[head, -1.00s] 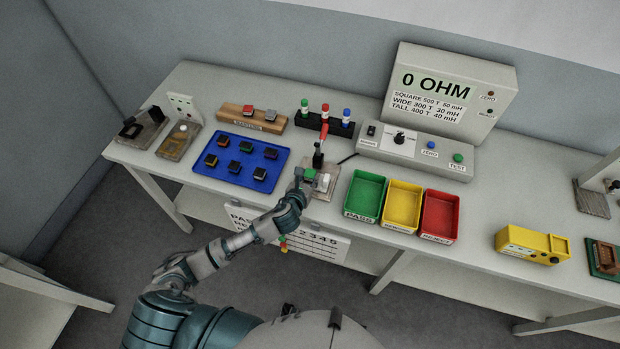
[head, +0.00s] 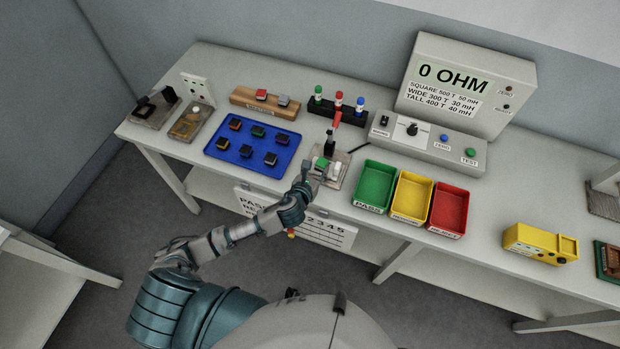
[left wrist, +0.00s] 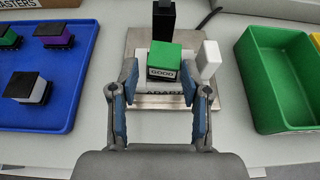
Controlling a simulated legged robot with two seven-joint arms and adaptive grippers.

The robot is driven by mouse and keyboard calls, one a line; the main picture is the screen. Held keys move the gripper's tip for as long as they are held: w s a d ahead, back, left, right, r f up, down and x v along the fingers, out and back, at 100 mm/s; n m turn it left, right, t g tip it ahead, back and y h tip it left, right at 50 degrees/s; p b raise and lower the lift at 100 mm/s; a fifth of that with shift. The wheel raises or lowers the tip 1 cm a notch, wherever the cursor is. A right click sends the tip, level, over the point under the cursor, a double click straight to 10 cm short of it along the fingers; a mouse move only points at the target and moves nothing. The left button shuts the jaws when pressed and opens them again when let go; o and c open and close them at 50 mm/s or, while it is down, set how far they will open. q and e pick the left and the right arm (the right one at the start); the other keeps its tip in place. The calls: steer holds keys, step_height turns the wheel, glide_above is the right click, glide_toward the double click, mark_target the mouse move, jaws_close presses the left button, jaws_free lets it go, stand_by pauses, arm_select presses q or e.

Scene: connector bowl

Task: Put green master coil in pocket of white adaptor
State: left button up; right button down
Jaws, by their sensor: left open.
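The green master coil (left wrist: 164,60), a green-topped block labelled GOOD, sits on the white adaptor (left wrist: 150,88) in the left wrist view; the adaptor's label is partly hidden behind the coil and fingers. I cannot tell how deep the coil sits in the pocket. In the head view the coil (head: 321,162) is a small green patch on the test fixture. My left gripper (left wrist: 160,76) is open, one finger on each side of the coil, with gaps visible between the fingers and the coil. It also shows in the head view (head: 305,177), just in front of the fixture. My right gripper is not in view.
A metal base plate (left wrist: 137,48) bears the adaptor, with a black post (left wrist: 164,18) behind and a white block (left wrist: 208,60) at right. A blue tray (head: 212,148) of coils stands left. Green (head: 366,205), yellow (head: 405,213) and red bins (head: 440,228) stand right.

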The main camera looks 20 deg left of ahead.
arm_select(q)
steer(key=v, duration=0.4)
steer(key=shift+s+r, duration=0.1)
steer(key=shift+s, duration=0.1)
steer(key=v, duration=0.4)
steer(key=shift+s+d+r, duration=0.15)
steer(key=shift+s+d, duration=0.1)
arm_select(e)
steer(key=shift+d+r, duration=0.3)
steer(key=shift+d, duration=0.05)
arm_select(q)
steer(key=shift+a, duration=0.15)
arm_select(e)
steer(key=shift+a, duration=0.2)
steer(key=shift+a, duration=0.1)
